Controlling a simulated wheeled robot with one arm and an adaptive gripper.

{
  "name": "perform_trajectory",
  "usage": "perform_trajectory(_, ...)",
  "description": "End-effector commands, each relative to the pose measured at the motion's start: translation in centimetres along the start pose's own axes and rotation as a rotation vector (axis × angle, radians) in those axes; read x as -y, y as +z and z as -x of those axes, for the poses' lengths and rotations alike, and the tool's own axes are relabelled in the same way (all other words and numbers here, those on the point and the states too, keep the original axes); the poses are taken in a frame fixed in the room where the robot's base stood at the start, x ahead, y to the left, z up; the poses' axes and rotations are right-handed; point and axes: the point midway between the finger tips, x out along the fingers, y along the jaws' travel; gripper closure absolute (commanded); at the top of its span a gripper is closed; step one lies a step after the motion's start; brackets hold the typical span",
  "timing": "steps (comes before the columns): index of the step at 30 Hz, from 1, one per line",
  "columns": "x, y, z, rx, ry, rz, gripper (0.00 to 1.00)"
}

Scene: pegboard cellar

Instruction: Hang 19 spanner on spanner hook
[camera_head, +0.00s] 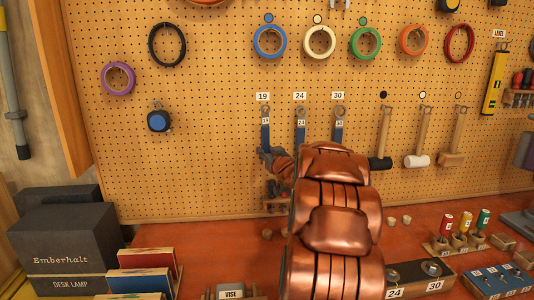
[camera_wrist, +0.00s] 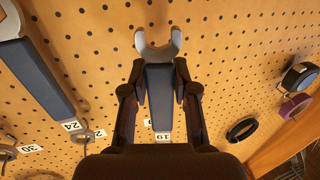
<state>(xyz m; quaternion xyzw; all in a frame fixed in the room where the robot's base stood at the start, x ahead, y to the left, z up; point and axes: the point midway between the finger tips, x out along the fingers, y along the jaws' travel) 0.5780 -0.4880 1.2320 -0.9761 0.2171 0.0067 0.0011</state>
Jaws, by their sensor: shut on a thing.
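The 19 spanner (camera_head: 265,135) has a blue handle with a 19 tag and stands upright against the pegboard, below the 19 label (camera_head: 262,97). My gripper (camera_head: 272,154) is shut on its lower handle. In the wrist view the blue handle (camera_wrist: 160,95) lies between both fingers of my gripper (camera_wrist: 160,76), and the grey open jaw sticks out beyond them. The ring end shows just below the 19 label in the head view; I cannot tell whether it is on the spanner hook, which is hidden.
The 24 spanner (camera_head: 300,130) and 30 spanner (camera_head: 339,130) hang close on the right. Several mallets (camera_head: 418,140) hang further right. Coloured rings (camera_head: 270,41) hang above. A blue tape measure (camera_head: 158,121) hangs left. The red bench (camera_head: 190,238) below holds boxes and sockets.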

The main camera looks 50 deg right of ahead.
Motion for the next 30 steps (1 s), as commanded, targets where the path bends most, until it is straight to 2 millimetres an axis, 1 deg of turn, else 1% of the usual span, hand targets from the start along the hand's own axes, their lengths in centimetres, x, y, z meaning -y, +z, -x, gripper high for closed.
perform_trajectory(18, -0.7, 0.1, -2.9, -0.001, -0.001, -0.001, 1.00)
perform_trajectory(30, -1.1, 0.8, -3.9, 0.000, 0.000, -0.002, 1.00)
